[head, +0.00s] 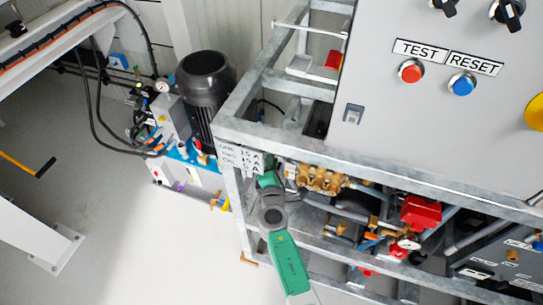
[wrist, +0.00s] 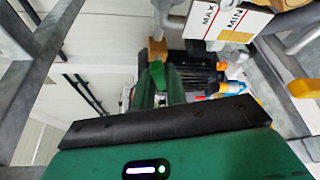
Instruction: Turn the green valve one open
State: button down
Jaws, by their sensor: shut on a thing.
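The green valve handle (wrist: 157,74) shows in the wrist view at the upper middle, below a brass-coloured fitting (wrist: 157,50) on a grey pipe. My gripper (wrist: 160,92) is shut on this handle, with a finger on each side of it. In the head view my gripper (head: 268,181) reaches in under the frame's upper rail, beside a white label plate. There the valve is hidden behind my arm and the frame.
A galvanised frame (head: 236,133) surrounds the workspace. A grey control panel (head: 400,120) with TEST and RESET buttons stands above right. Brass pump fittings (head: 322,179) and a red part (head: 420,211) sit right of my gripper. A dark motor (head: 206,85) stands left. White floor lies open at lower left.

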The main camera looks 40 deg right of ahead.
jog(key=shift+w+a+r+n+g+h+p, duration=0.15)
jog(key=shift+n+g+p, duration=0.75)
jog(key=shift+n+p, duration=0.5)
jog(key=shift+d+n+g+h+p, duration=0.1)
jog(key=shift+n+g+p, duration=0.8)
jog(key=shift+n+p, duration=0.5)
jog(key=shift+w+a+r+n+g+h+p, duration=0.15)
jog(key=shift+n+g+p, duration=0.9)
jog(key=shift+n, duration=0.55)
jog(key=shift+f, duration=0.1)
jog(key=c, duration=1.4)
grip_release()
jog(key=shift+c, duration=0.2)
